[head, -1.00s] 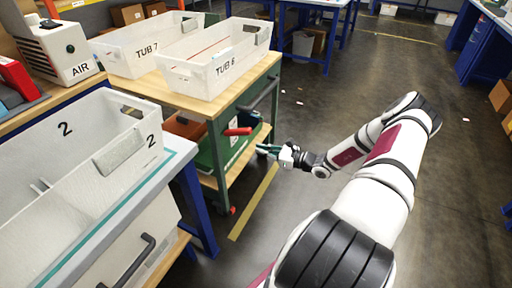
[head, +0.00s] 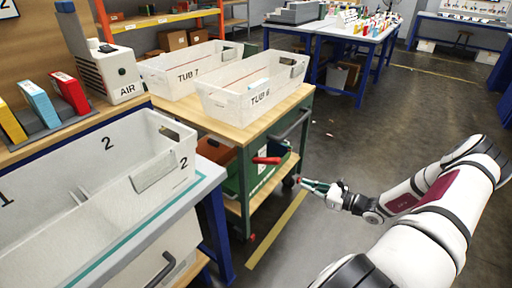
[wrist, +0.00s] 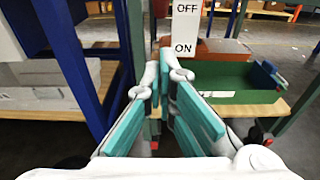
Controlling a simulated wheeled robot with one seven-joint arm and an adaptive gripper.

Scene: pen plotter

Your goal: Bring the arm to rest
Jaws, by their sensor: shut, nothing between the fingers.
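My gripper (head: 314,186) is at the end of my outstretched arm, to the right of the wooden-topped cart and below its top, over the floor. Its teal-padded fingers (wrist: 168,92) are shut with nothing held. In the head view the arm reaches in from the lower right, bent at the elbow. In the wrist view the fingers point at the cart's side, where a white OFF/ON label (wrist: 186,28) shows beyond the fingertips.
The cart (head: 228,130) carries TUB 7 (head: 160,78) and TUB 6 (head: 236,102); a red handle (head: 267,160) sticks out from its side. Bin 2 (head: 120,150) stands on the left bench. A blue-legged table (head: 345,35) stands behind. The floor (head: 380,135) around the arm is mostly clear.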

